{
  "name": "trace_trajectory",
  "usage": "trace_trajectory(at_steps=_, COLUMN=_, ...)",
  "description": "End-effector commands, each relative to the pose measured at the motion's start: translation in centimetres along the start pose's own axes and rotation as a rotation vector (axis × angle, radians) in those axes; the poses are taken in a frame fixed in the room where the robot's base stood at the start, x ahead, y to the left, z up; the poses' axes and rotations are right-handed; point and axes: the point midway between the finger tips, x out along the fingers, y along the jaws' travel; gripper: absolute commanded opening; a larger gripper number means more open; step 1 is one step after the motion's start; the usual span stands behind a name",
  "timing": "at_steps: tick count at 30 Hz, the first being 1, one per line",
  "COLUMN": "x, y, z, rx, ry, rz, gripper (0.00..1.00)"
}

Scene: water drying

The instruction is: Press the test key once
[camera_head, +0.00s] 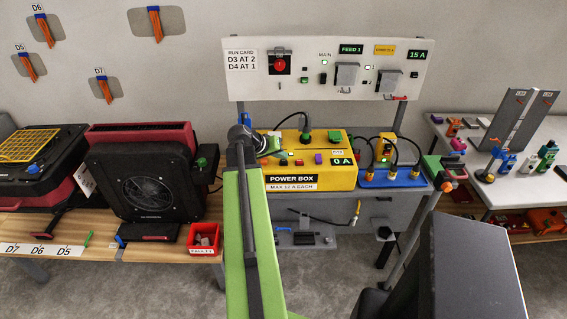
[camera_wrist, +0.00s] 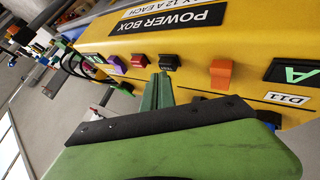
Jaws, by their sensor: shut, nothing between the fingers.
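The yellow power box (camera_head: 310,178) stands on the bench at centre, its display (camera_head: 342,161) reading 0 A. In the wrist view the box (camera_wrist: 190,45) appears upside down, with a row of keys: an orange one (camera_wrist: 220,75), a black one (camera_wrist: 169,62), a dark red one (camera_wrist: 139,61) and a purple one (camera_wrist: 116,65). No test label is readable, so I cannot tell which is the test key. My gripper (camera_wrist: 160,80) is shut and empty, its green fingertips close below the black key; contact cannot be told. In the head view my arm partly hides the box's left end.
A wall panel (camera_head: 325,85) with a run card and switches hangs behind the box. A blue socket strip (camera_head: 393,180) with cables is at its right. A black fan unit (camera_head: 145,185) and a red bin (camera_head: 204,238) are at left. A white table with fittings is at right.

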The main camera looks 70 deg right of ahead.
Motion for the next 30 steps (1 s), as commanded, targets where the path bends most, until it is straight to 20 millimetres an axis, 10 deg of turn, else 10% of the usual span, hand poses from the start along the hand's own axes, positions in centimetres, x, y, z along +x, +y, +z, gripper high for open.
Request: trace_trajectory(at_steps=30, x=0.47, y=-0.42, z=0.32, rx=-0.001, ry=0.000, rz=-0.001, gripper=0.00)
